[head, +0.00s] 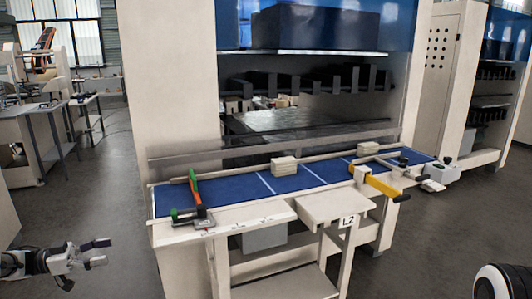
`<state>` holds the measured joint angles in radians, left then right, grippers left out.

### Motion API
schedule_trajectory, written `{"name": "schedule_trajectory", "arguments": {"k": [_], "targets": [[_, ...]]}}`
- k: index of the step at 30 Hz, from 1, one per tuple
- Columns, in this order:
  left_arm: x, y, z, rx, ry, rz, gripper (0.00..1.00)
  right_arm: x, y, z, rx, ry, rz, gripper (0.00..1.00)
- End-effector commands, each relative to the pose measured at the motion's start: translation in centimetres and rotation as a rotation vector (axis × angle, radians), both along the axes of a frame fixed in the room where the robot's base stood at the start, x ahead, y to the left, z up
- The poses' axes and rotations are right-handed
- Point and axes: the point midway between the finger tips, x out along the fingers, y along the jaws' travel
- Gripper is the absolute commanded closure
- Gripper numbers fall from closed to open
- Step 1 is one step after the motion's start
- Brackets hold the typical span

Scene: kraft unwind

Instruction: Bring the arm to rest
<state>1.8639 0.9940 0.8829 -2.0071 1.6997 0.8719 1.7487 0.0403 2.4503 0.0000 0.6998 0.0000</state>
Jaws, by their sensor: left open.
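My left arm comes in low at the left edge of the head view. Its gripper (104,252) is open, with its two fingers apart and nothing between them. It hangs over the grey floor, left of the workbench and apart from it. My right gripper is not in view.
The workbench has a blue top (232,196) in front of a large cream machine. A small shelf labelled L2 (320,206) juts out in front.

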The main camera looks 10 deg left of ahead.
Motion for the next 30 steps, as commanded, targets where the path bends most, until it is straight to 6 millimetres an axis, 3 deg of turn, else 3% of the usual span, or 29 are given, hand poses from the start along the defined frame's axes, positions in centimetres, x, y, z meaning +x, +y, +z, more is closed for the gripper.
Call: {"name": "schedule_trajectory", "arguments": {"k": [8,14,17,19,22,24,26,29,30], "targets": [[3.1,-7.4,-1.0,-0.010,0.049,-0.139,0.33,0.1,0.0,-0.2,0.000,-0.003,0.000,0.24],[5.0,-15.0,-2.2,-0.120,0.115,-0.198,0.33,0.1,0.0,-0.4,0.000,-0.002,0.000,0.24],[6.1,-20.0,-3.5,-0.198,0.173,-0.193,0.33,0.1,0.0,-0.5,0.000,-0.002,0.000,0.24],[6.8,-24.4,-5.0,-0.259,0.230,-0.161,0.33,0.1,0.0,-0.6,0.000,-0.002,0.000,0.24],[6.8,-31.8,-9.1,-0.328,0.375,-0.046,0.33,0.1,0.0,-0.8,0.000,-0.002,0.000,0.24],[5.2,-36.4,-13.4,-0.321,0.519,0.090,0.33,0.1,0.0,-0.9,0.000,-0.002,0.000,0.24],[2.6,-39.0,-17.5,-0.267,0.650,0.218,0.33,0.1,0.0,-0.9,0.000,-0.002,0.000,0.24],[-3.8,-40.7,-23.6,-0.099,0.867,0.417,0.33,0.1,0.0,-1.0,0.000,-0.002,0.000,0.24],[-6.9,-40.6,-25.5,-0.014,0.951,0.487,0.33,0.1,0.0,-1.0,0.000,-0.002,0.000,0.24]]}}
